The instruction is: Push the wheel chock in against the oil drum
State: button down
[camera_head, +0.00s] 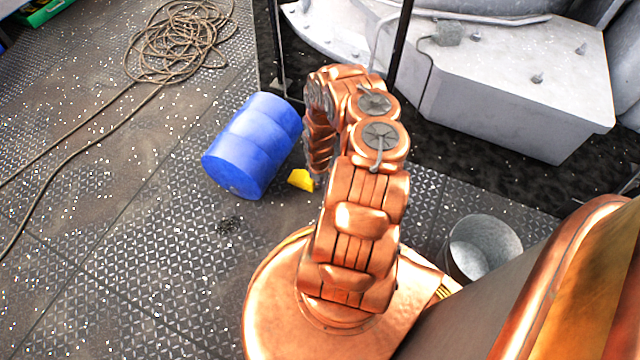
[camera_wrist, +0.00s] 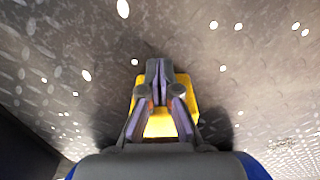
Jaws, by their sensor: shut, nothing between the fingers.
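The blue oil drum (camera_head: 252,146) lies on its side on the deck in the head view, left of my arm. The yellow wheel chock (camera_head: 301,180) sits on the deck beside the drum's lower right side. A narrow strip of deck seems to show between them, but I cannot tell the exact gap. In the wrist view, my gripper (camera_wrist: 159,70) is shut and empty, with its fingers over the yellow chock (camera_wrist: 163,126) and hiding its middle. I cannot tell whether they touch it. In the head view my arm mostly hides the gripper.
A coiled rope (camera_head: 180,42) lies at the upper left, with strands trailing left. A metal bucket (camera_head: 483,247) stands right of my arm. Grey machinery (camera_head: 510,85) and a dark upright post (camera_head: 402,45) stand behind. The deck left of the drum is largely open.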

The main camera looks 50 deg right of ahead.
aim_at(303, 175)
jog(key=shift+w+a+p, duration=0.3)
jog(key=shift+w+a, duration=0.05)
jog(key=shift+w, duration=0.9)
jog(key=shift+w+a+p, duration=0.3)
jog(key=shift+w+a, duration=0.05)
jog(key=shift+w, duration=0.85)
jog(key=shift+w+a+p, duration=0.3)
jog(key=shift+w+a, duration=0.05)
jog(key=shift+w, duration=0.9)
jog(key=shift+s, duration=0.1)
jog(key=shift+s+d+r, duration=0.1)
jog(key=shift+s, duration=0.2)
jog(key=s+p, duration=0.1)
jog(key=s+d+r+p, duration=0.1)
jog(key=s, duration=0.1)
jog(key=shift+s+d+r, duration=0.1)
jog(key=shift+r, duration=0.05)
notch_tip(303, 175, up, 9)
jog(key=p, duration=0.3)
jog(key=shift+f+p, duration=0.2)
jog(key=shift+p, duration=0.2)
